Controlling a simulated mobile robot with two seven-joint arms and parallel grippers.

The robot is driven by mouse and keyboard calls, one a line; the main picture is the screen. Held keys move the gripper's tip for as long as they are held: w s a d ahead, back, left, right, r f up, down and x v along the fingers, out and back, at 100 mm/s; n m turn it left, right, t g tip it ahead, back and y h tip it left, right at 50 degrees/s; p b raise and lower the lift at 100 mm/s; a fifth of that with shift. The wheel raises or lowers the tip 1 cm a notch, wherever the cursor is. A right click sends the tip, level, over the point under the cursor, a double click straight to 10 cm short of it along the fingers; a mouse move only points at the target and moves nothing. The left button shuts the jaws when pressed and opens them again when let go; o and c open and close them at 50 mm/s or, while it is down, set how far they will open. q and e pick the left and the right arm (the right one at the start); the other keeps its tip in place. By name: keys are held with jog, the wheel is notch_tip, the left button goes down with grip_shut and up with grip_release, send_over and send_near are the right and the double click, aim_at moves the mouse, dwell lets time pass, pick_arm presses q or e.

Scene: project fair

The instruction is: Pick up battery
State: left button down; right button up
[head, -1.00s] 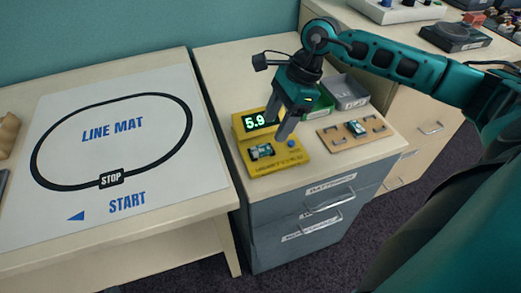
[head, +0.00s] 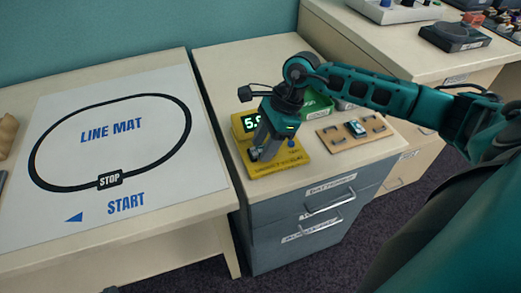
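The yellow tester (head: 292,160) stands on the cabinet top, with a lit display (head: 250,122) partly covered by my gripper. The small green-and-white battery-like piece in the tester is hidden behind the fingers now. My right gripper (head: 260,154) points down at that spot, low over the tester's front left. I cannot tell whether its fingers are open or closed around the piece. Another small teal-and-dark block (head: 356,128), perhaps also a battery, lies on a wooden board (head: 338,141) with handles, right of the tester. My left gripper is not in view.
A green tray (head: 318,103) and a grey tray (head: 343,104) stand behind, partly hidden by my arm. Drawers with handles (head: 323,207) are below. A table with a line mat (head: 110,150) is to the left. A further counter (head: 400,40) with devices is at the back right.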

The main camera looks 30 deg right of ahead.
grip_shut()
jog(key=shift+r, duration=0.1)
